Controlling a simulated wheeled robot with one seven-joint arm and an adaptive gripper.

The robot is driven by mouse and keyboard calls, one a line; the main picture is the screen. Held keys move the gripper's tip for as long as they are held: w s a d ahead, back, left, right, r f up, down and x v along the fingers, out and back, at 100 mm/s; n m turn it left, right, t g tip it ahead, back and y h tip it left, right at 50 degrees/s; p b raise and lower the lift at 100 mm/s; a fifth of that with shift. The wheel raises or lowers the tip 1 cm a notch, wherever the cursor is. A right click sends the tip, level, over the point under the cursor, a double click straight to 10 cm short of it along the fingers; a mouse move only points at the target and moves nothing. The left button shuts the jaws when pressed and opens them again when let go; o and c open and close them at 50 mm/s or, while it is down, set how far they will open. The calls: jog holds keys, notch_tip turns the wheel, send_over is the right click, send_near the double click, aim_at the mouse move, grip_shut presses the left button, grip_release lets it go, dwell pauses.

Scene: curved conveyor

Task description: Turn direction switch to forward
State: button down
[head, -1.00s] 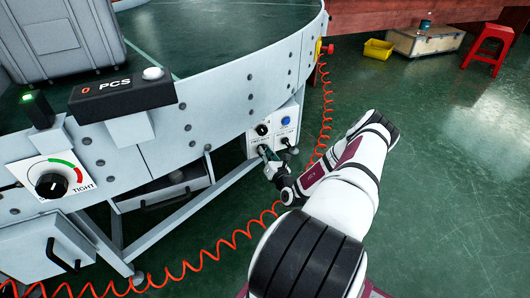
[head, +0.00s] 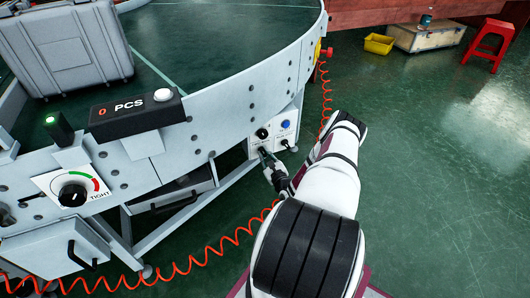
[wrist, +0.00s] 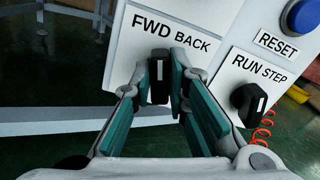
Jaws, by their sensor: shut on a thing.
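The direction switch (wrist: 158,86) is a small black knob under the label "FWD BACK" on a white panel (wrist: 125,47) in the wrist view. A white line on its face stands upright in the picture, while the panel's lettering slopes down to the right. My gripper (wrist: 160,72) has its teal-padded fingers on either side of the knob, shut on it. In the head view, my gripper (head: 266,162) is at the lower left of the control panel (head: 255,145) on the conveyor's side, and the switch is too small and covered to make out.
A RUN STEP knob (wrist: 248,102) and a blue RESET button (wrist: 304,17) sit to the right on the panel. An orange coiled cable (head: 215,258) runs along the floor and up the conveyor's end. A red stool (head: 488,45) stands far off; the green floor at right is clear.

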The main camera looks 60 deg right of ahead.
jog(key=shift+a+n+p, duration=0.1)
jog(key=shift+n+p, duration=0.3)
jog(key=shift+n, duration=0.6)
jog(key=shift+f, duration=0.1)
jog(key=c, duration=1.6)
grip_release()
jog(key=shift+o, duration=0.2)
jog(key=v, duration=1.2)
jog(key=shift+s, duration=0.15)
